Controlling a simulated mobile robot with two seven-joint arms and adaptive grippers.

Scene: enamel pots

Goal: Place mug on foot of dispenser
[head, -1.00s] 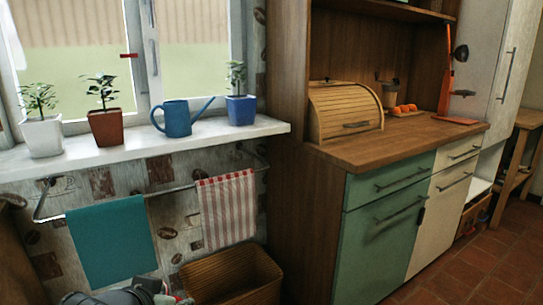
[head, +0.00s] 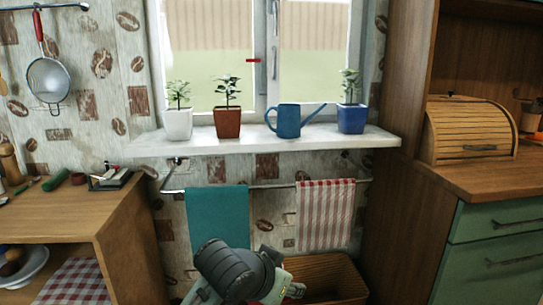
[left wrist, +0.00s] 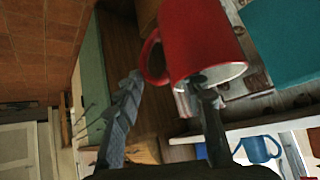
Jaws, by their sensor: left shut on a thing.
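A red mug (left wrist: 205,40) with a white rim shows large at the top of the left wrist view, its mouth facing down the picture. My left gripper (left wrist: 166,80) is shut on the mug. One finger overlaps the mouth at its rim, and the other is beside the handle. In the head view only part of my left arm shows at the bottom; the mug cannot be made out there. No dispenser is seen in the current frames. My right gripper is not in view.
A windowsill (head: 270,143) holds potted plants and a blue watering can (head: 288,122). A low shelf unit stands left; a cabinet with a bread box (head: 470,130) stands right.

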